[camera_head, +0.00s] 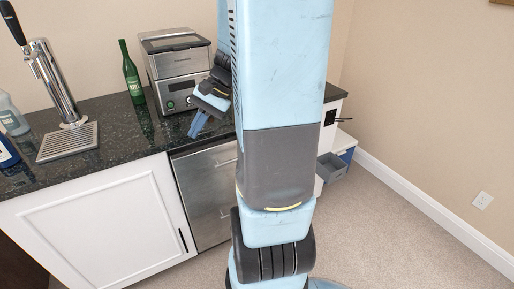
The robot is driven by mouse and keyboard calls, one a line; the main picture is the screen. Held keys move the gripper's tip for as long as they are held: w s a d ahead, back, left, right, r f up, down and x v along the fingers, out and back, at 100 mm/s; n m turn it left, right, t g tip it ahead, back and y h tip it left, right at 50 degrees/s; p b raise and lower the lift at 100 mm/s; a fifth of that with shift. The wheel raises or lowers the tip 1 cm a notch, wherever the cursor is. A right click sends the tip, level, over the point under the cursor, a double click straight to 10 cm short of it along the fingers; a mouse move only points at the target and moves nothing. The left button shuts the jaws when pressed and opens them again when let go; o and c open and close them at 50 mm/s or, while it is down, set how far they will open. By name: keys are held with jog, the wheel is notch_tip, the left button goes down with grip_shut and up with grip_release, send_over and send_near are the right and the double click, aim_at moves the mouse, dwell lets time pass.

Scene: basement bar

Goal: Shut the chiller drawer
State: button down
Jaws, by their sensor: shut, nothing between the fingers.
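The stainless steel chiller front (205,190) sits under the dark counter, to the right of the white cabinet door. It seems to have an upper and a lower drawer panel with slim handles. My own column hides its right part, and I cannot tell how far any drawer stands out. My gripper (196,127) is shut and empty. Its blue fingers point down near the counter's front edge, in front of the steel countertop appliance and above the chiller in the picture. It shows no clear contact with anything.
On the dark counter (105,145) stand a beer tap (55,85) with drip tray, a green bottle (131,75), other bottles at left and a steel appliance (178,65). A grey open bin (333,166) juts out at right. Carpet at right is clear.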

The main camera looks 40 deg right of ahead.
jog(key=w+d+f+m+t+y, duration=0.2)
jog(key=d+f+m+t, duration=0.4)
jog(key=d, duration=0.4)
jog(key=w+d+f+m+t+y, duration=0.15)
jog(key=d+f+m+t, duration=0.25)
jog(key=d+f+m, duration=0.45)
jog(key=s+d+f+m+t+h, duration=0.3)
jog(key=s+d+f+m+h, duration=0.4)
jog(key=d+f, duration=0.35)
jog(key=s+d+f+m+t+h, duration=0.3)
jog(key=s+d+f+m+h, duration=0.2)
jog(key=d+f+m+h, duration=0.5)
jog(key=w+d+n+y, duration=0.2)
jog(key=w, duration=1.1)
jog(key=shift+f, duration=0.25)
jog(key=shift+n, duration=0.25)
